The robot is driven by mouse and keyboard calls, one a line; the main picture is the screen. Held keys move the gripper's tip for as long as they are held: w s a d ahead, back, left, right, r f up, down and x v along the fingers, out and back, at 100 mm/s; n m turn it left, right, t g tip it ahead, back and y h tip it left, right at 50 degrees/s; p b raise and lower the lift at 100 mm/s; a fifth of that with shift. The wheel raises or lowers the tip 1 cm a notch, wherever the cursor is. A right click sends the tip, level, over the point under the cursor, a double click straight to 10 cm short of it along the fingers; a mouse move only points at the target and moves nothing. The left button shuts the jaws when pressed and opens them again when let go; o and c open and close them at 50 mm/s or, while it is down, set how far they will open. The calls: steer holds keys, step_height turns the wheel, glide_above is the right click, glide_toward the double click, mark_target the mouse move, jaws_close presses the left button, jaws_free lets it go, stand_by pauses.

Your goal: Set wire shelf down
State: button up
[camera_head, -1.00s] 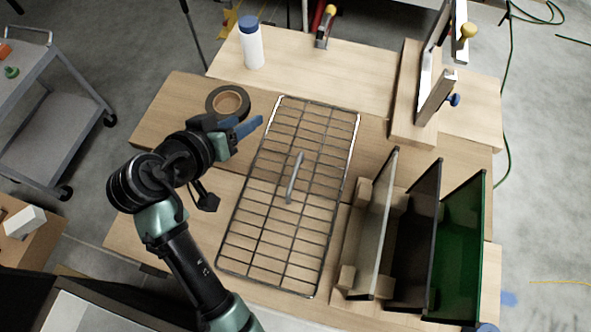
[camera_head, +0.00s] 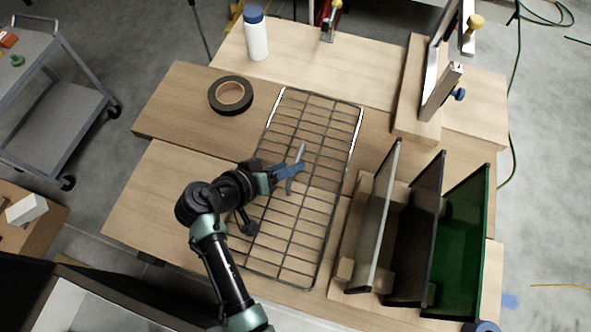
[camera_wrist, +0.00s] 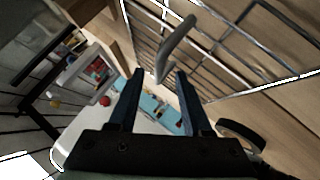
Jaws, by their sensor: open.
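The wire shelf (camera_head: 348,155) is a dark rectangular wire grid lying flat on the wooden workbench. A grey upright handle (camera_head: 299,153) stands near its middle. My gripper (camera_head: 291,171) is open, with its blue fingers at the handle, above the shelf. In the wrist view my gripper (camera_wrist: 162,77) has its two fingers apart, and the handle (camera_wrist: 174,47) reaches down between or just beyond their tips. I cannot tell whether either finger touches it. My arm hides part of the shelf's left side.
A black tape roll (camera_head: 230,95) lies left of the shelf's far end. A white bottle with blue cap (camera_head: 256,40) stands behind. Upright panels in a rack (camera_head: 380,215) stand close on the right. A clamp fixture (camera_head: 430,90) is at the back right. The bench's left side is clear.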

mark_target(296, 161)
steer(key=shift+x, duration=1.85)
steer(key=shift+r, duration=0.15)
jaws_close()
steer(key=shift+w+r, duration=0.1)
